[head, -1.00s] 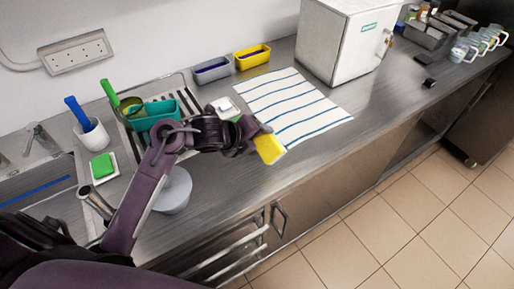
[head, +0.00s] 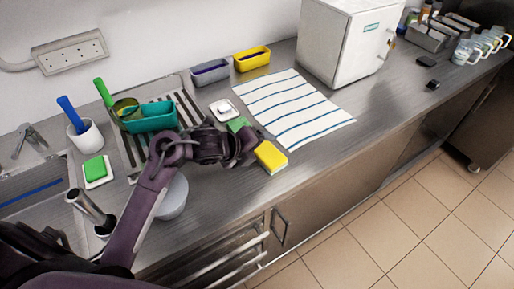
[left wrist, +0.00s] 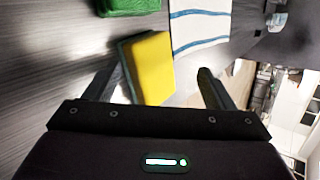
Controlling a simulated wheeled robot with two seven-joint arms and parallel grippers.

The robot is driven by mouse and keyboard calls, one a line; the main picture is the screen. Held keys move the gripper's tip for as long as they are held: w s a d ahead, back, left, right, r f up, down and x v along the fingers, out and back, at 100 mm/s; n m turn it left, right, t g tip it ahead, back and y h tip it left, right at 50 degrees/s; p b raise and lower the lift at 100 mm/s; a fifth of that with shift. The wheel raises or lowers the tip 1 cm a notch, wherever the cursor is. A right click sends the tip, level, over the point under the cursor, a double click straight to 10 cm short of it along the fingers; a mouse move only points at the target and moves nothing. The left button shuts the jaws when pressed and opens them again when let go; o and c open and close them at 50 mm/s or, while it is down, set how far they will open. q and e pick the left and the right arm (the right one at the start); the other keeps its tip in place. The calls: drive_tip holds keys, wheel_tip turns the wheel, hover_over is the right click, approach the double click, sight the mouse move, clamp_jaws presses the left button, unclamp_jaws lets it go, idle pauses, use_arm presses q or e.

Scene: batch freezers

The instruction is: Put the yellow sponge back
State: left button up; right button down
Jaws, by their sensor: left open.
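The yellow sponge (head: 270,157) is on the steel counter close to its front edge, just beyond the tip of my left gripper (head: 256,147). In the left wrist view the sponge (left wrist: 152,65) shows between the spread fingers, nearer the left finger, with a dark layer along its side. The left gripper is open; I cannot tell whether a finger touches the sponge. A yellow bin (head: 252,68) stands at the back wall beside a grey-purple bin (head: 211,80). My right gripper is not in view.
A green sponge (head: 238,125) is partly hidden behind my gripper. A small white dish (head: 224,109) stands nearby. A striped cloth (head: 318,125) lies to the right. A teal bin (head: 152,124) sits on the drain rack. A green sponge rests on a white dish (head: 98,182) by the sink.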

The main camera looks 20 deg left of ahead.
use_arm(q)
drive_tip(key=shift+r+p, duration=0.3)
drive_tip(key=v, duration=1.2)
drive_tip(key=shift+p, duration=0.4)
drive_tip(key=shift+f, duration=0.1)
